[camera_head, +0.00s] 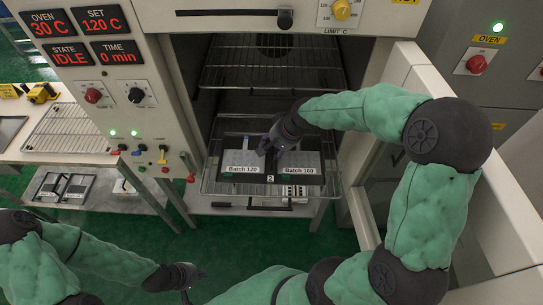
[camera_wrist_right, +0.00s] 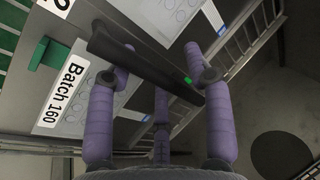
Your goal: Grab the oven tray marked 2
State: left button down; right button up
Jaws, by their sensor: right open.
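The oven tray marked 2 (camera_head: 311,179) sits on a lower wire rack inside the open oven. It holds two pale keypad films labelled Batch 120 (camera_head: 243,169) and Batch 160 (camera_head: 293,171). My right gripper (camera_head: 268,150) is over the tray's middle, open. In the right wrist view, a dark bar (camera_wrist_right: 145,66) crosses between its purple fingers (camera_wrist_right: 160,60); I cannot tell whether they touch it. The Batch 160 label (camera_wrist_right: 62,95) shows beside them. My left gripper (camera_head: 190,284) is low at the front, away from the oven; its opening is unclear.
The oven panel (camera_head: 85,50) reads 30 C, set 120 C, IDLE. An upper wire rack (camera_head: 270,77) is empty. The open oven door (camera_head: 500,205) stands on the right behind my right arm. A side bench (camera_head: 40,155) with a wire rack is left.

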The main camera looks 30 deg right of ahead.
grip_shut()
dwell(0.3)
jog(key=shift+r, duration=0.15)
